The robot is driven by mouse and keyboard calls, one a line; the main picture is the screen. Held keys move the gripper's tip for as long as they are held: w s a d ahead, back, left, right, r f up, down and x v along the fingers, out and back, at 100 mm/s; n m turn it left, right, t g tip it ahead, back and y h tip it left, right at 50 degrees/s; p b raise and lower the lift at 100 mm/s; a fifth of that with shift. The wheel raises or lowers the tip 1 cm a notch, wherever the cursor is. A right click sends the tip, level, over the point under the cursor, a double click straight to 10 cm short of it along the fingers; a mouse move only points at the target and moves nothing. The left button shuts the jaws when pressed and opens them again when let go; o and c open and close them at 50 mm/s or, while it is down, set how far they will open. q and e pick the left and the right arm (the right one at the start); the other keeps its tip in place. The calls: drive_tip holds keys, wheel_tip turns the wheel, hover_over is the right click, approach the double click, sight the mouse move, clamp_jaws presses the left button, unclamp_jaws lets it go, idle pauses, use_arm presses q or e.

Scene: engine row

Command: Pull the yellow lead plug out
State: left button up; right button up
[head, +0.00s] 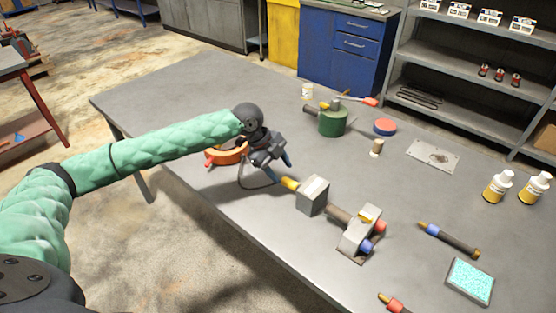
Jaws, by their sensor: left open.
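A yellow plug (290,184) sits against the left side of a grey metal block (313,195) on the table. A thin dark lead (258,187) curves to it from below my left gripper. My left gripper (280,162) is open, just above and to the left of the plug, and looks apart from it. Its dark body hides part of the table and of an orange ring-shaped thing behind it. I cannot tell how deep the plug sits in the block. My right gripper is not in view.
A brown rod joins the block to a grey bracket (352,245) with red and blue ends. A green cylinder (334,124) stands behind. Bottles (497,188), a plate (433,156) and a turquoise-topped tray (451,284) lie right. The grey table (180,107) is bare at the far left.

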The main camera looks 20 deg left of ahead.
sight(288, 181)
use_arm(q)
drive_tip(key=x, duration=0.2)
drive_tip(key=p+x, duration=0.1)
drive_tip(key=x, duration=0.1)
drive_tip(key=shift+w+d+f, duration=0.1)
drive_tip(key=shift+w+f, duration=0.15)
drive_tip(key=shift+f, duration=0.1)
drive_tip(key=shift+s+d+f+p, duration=0.15)
drive_tip(key=shift+d+f+p, duration=0.15)
drive_tip(key=shift+f, duration=0.15)
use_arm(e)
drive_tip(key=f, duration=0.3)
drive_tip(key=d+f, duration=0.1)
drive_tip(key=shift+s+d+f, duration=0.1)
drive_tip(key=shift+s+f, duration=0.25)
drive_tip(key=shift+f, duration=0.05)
use_arm(q)
drive_tip(key=shift+f, duration=0.1)
drive_tip(key=shift+c, duration=0.4)
clamp_jaws()
